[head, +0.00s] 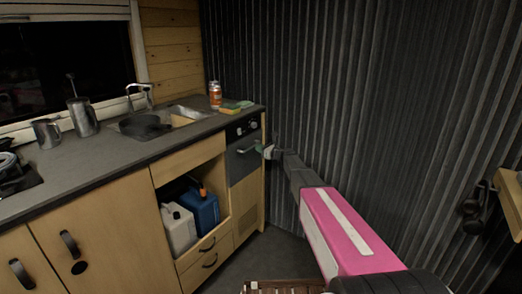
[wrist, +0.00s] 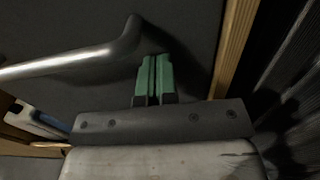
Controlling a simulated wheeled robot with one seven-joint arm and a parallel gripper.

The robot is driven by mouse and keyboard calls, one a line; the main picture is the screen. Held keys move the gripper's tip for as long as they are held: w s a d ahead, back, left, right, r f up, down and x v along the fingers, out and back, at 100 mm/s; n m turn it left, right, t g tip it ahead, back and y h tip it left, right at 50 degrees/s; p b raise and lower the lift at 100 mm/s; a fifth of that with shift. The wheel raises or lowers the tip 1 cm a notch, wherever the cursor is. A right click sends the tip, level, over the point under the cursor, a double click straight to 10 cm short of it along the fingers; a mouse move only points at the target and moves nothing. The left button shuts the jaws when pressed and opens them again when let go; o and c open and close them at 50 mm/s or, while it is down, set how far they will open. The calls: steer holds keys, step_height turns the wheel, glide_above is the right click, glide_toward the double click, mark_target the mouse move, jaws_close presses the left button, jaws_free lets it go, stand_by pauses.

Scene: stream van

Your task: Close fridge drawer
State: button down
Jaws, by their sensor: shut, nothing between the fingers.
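The fridge drawer (head: 241,165) has a dark front with a bar handle and sits under the right end of the counter. Its front looks about flush with the cabinet, but I cannot tell whether a small gap is left. My gripper (head: 262,150) is at the right side of this front. In the wrist view my gripper (wrist: 153,72) has its green fingers together and empty, pointing at the dark drawer front (wrist: 190,30). The metal handle (wrist: 85,62) is left of the fingers and not between them. Whether the fingertips touch the front is unclear.
A wooden edge (wrist: 233,45) borders the front on the right, near the corrugated dark wall (head: 340,90). An open niche left of the fridge holds a white canister (head: 179,228) and a blue one (head: 203,210). A can (head: 215,95) and sponge stand on the counter (head: 100,160).

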steer(key=shift+w+a, duration=0.3)
steer(key=shift+a, duration=0.05)
steer(key=v, duration=1.5)
steer(key=s+a+f+n+g+h, duration=0.1)
steer(key=s+f+n+g+h, duration=0.3)
steer(key=s+n, duration=0.45)
steer(key=s+a+f+n+g+h, duration=0.1)
steer(key=s+a+f+n+g, duration=0.3)
steer(key=s, duration=0.8)
steer(key=s+d+f+n+g+h, duration=0.1)
steer(key=s+d+n+h, duration=0.3)
steer(key=s, duration=0.5)
steer(key=s+d+f+n+g+h, duration=0.1)
steer(key=s+d+f+n+h, duration=0.2)
steer(key=s, duration=0.7)
steer(key=d+n+h, duration=0.2)
steer(key=d+n, duration=0.2)
steer(key=n, duration=0.1)
steer(key=shift+d+f+n+g+h, duration=0.3)
steer(key=shift+d+f+n, duration=0.05)
steer(key=shift+d, duration=0.05)
steer(key=shift+a, duration=0.1)
